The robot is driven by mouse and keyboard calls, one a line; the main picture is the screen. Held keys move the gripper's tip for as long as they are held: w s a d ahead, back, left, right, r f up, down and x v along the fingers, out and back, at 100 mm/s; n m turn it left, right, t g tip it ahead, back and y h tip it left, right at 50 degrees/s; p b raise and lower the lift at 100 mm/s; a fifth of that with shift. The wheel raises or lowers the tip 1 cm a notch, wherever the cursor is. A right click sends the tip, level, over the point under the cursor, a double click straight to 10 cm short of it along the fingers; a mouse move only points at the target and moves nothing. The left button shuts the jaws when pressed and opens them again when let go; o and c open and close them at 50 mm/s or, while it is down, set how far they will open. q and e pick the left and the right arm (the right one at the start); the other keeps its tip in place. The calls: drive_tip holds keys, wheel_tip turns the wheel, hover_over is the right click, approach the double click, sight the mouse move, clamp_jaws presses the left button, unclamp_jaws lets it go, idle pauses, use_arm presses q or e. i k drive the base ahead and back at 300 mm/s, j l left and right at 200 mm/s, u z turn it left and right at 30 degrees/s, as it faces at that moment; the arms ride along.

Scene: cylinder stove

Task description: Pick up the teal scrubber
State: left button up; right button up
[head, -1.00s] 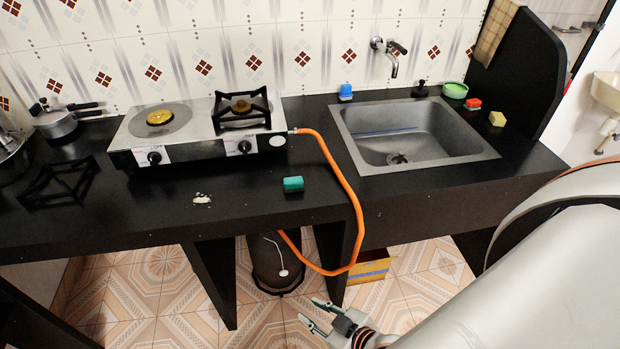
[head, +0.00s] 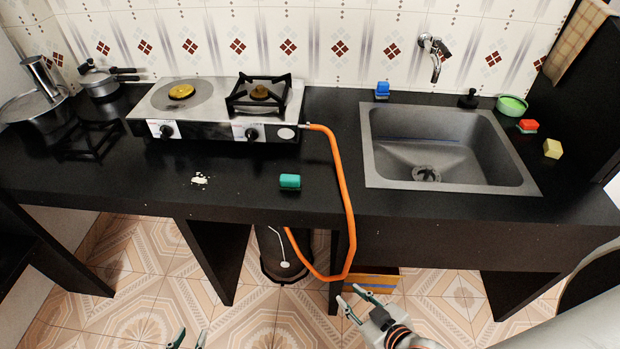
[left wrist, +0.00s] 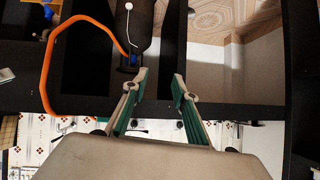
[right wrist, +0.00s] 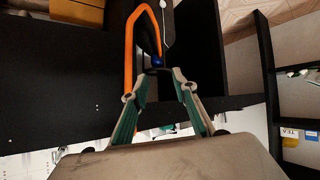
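The teal scrubber (head: 290,181) lies on the black counter near its front edge, below the stove's right side in the head view. My right gripper (head: 350,296) is in front of the counter and below its top, to the lower right of the scrubber. It is open and empty; its spread fingers also show in the right wrist view (right wrist: 165,76). My left gripper (head: 189,338) shows only its fingertips at the bottom edge of the head view. In the left wrist view (left wrist: 159,78) its fingers are apart with nothing between them. Neither gripper touches the scrubber.
An orange hose (head: 346,200) runs from the stove (head: 215,112) over the counter edge, right of the scrubber, down to a dark cylinder (head: 275,252). White crumbs (head: 199,180) lie left of the scrubber. A sink (head: 375,165) is at right. The counter around the scrubber is mostly clear.

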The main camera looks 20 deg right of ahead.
sight(288, 182)
drive_tip(key=l, duration=1.6)
